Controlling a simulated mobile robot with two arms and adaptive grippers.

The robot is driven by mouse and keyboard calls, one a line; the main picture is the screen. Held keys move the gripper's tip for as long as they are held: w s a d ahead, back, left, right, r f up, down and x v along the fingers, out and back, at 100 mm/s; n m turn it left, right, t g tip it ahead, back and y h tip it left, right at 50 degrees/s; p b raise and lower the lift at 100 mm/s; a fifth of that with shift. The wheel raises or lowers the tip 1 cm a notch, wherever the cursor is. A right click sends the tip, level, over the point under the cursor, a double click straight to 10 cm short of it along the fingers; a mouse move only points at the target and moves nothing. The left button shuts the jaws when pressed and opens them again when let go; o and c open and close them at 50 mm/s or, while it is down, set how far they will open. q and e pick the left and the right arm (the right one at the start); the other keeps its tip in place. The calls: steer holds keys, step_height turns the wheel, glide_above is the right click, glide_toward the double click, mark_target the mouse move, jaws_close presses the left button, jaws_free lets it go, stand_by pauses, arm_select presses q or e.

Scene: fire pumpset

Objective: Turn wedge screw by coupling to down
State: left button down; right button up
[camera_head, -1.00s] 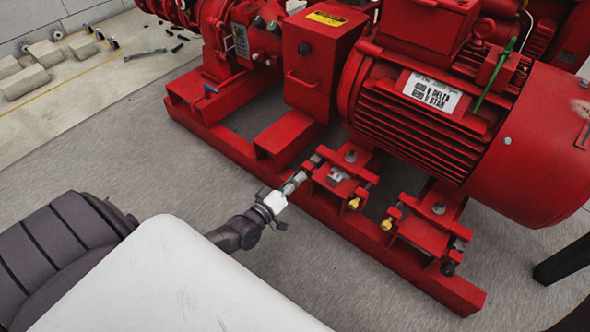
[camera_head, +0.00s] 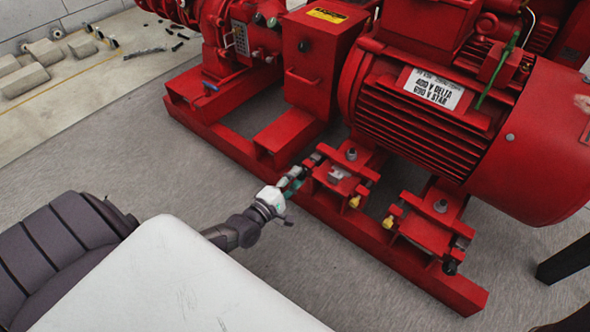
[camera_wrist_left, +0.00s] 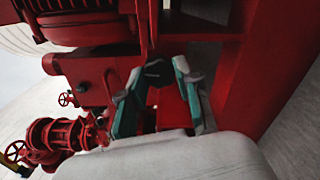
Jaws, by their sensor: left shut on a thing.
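The wedge screw by the coupling (camera_head: 317,157) is a dark screw at the left end of the small red motor-foot block. My left gripper (camera_head: 304,170), white with teal fingers, reaches it from the lower left. In the left wrist view its two fingers (camera_wrist_left: 157,70) stand either side of the dark screw head (camera_wrist_left: 154,76) and are shut on it. The fingers partly hide the screw in the head view, and its exact angle is too small to tell. My right gripper is in neither view.
The red base frame (camera_head: 345,225) runs beneath the large red motor (camera_head: 430,130). Yellow-tipped screws (camera_head: 354,202) and a second foot block (camera_head: 428,232) lie to the right. Bare grey floor (camera_head: 160,160) lies left of the frame.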

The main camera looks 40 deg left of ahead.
arm_select(q)
steer(key=shift+n, duration=0.6)
steer(key=c, duration=0.8)
jaws_free()
steer(key=s, duration=1.2)
steer(key=shift+a, duration=0.45)
